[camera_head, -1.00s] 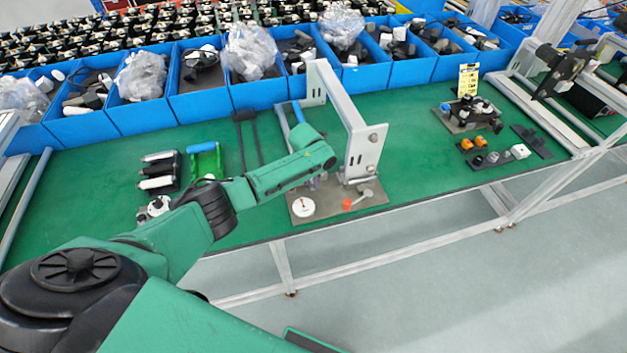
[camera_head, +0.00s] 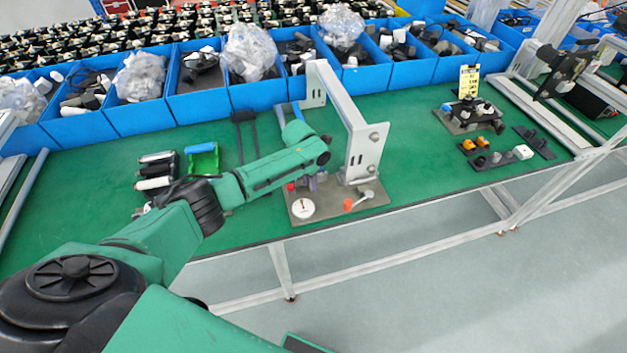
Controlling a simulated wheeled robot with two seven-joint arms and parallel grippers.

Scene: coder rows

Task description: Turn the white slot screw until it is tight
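A grey plate (camera_head: 330,212) lies near the front edge of the green table. On its left front corner is a white round disc (camera_head: 302,208) with a small thin mark. I cannot tell whether this is the slot screw; no other white screw is plain to see. An orange-red knob with a pale lever (camera_head: 348,204) sits to its right, and a small red piece (camera_head: 291,186) behind it. My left arm reaches in from the left, its wrist above the back of the plate. My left gripper is mostly hidden, and its fingers cannot be made out. My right gripper is out of view.
A grey metal frame (camera_head: 366,150) stands over the plate, close right of my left wrist. Blue bins (camera_head: 208,104) line the back. A black holder (camera_head: 158,172) and a green holder (camera_head: 203,160) stand left. The table between plate and right-hand parts (camera_head: 490,160) is clear.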

